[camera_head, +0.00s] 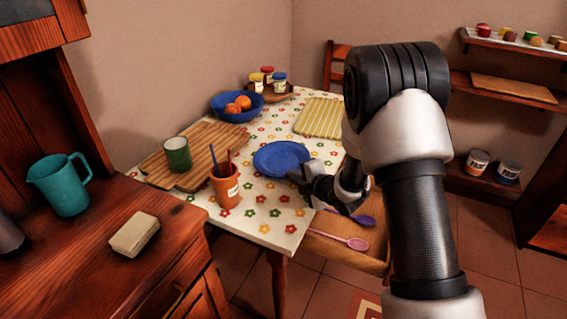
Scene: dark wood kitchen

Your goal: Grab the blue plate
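The blue plate (278,157) lies on the table with the flowered white cloth, near the cloth's middle. My gripper (301,178) is at the plate's right front edge, with its dark fingers close to or over the rim. I cannot tell whether they touch the plate. My arm comes in from the right and hides part of the table's right side. The gap between the fingers is too small and dark to make out.
A terracotta cup (225,190) with utensils stands left of the plate. A blue bowl (237,117) with oranges, a cutting board (202,150) with a green cup (177,154), and a striped mat (320,117) surround it. An open drawer (335,252) with spoons lies below the front edge.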

